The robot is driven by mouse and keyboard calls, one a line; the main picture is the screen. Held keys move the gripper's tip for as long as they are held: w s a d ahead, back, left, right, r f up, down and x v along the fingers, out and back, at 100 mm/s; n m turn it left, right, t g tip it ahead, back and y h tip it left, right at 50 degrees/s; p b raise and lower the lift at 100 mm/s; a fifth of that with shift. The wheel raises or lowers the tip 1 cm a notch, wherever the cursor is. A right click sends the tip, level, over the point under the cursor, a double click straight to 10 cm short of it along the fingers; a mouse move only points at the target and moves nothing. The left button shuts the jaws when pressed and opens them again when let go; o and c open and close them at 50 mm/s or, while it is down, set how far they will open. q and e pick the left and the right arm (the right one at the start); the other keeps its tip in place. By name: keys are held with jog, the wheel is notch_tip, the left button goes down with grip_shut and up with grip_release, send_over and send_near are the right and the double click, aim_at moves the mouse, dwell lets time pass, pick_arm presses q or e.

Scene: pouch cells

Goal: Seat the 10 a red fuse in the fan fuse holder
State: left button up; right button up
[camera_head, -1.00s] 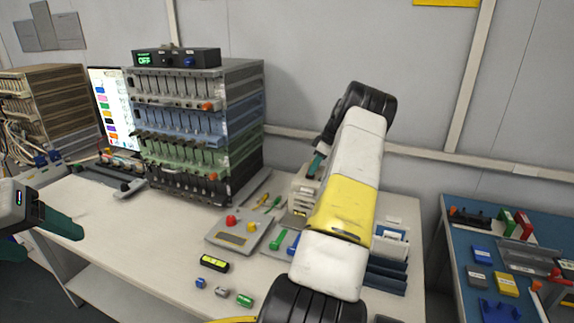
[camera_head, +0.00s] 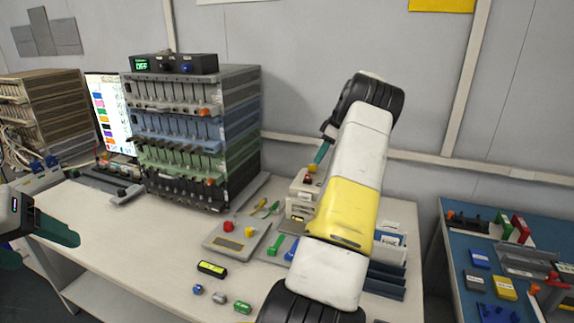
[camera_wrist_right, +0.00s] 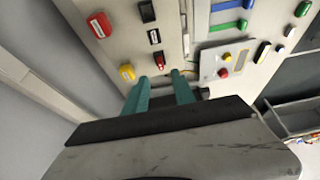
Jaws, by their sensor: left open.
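A small red piece (camera_wrist_right: 160,58) lies just beyond my right gripper's fingertips in the right wrist view; I cannot tell for sure that it is the 10 A fuse. A small red piece also shows on top of the pale stacked bins in the head view (camera_head: 307,179). My right gripper (camera_wrist_right: 160,75) has its teal fingers apart with nothing seen held between them. In the head view, its teal finger (camera_head: 322,151) is above the bins, partly hidden by my arm. My left gripper (camera_head: 58,230) is open at the far left edge, away from the objects. I cannot identify the fan fuse holder.
A grey panel (camera_head: 222,243) with red and yellow knobs sits mid-table. A level (camera_head: 212,269) and small blue, grey and green parts lie in front. A cell rack (camera_head: 190,130) stands behind. Blue trays (camera_head: 388,272) stand right, and a blue bench (camera_head: 455,235) lies beyond.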

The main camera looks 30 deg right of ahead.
jog(key=a+r, duration=1.2)
jog(key=a, duration=0.1)
jog(key=s+a+r+m+h, duration=0.1)
jog(key=s+a+r, duration=0.2)
jog(key=a, duration=0.4)
jog(key=s+a+r+m+h, duration=0.1)
jog(key=s+a+r+m, duration=0.2)
jog(key=a, duration=0.4)
jog(key=s+a+r+t, duration=0.1)
jog(key=s+a+r, duration=0.1)
jog(key=s+a, duration=0.8)
jog(key=s+a+f+m, duration=0.1)
jog(key=s+a, duration=0.1)
jog(key=s, duration=0.2)
jog(key=s+a+f+m+t+y, duration=0.1)
jog(key=s+a+f, duration=0.1)
jog(key=s, duration=0.3)
jog(key=s+a+f+m, duration=0.1)
jog(key=s+a+f, duration=0.1)
jog(key=s+a, duration=0.1)
jog(key=shift+s+f+t, duration=0.25)
jog(key=shift+s+t, duration=0.05)
jog(key=shift+s, duration=0.4)
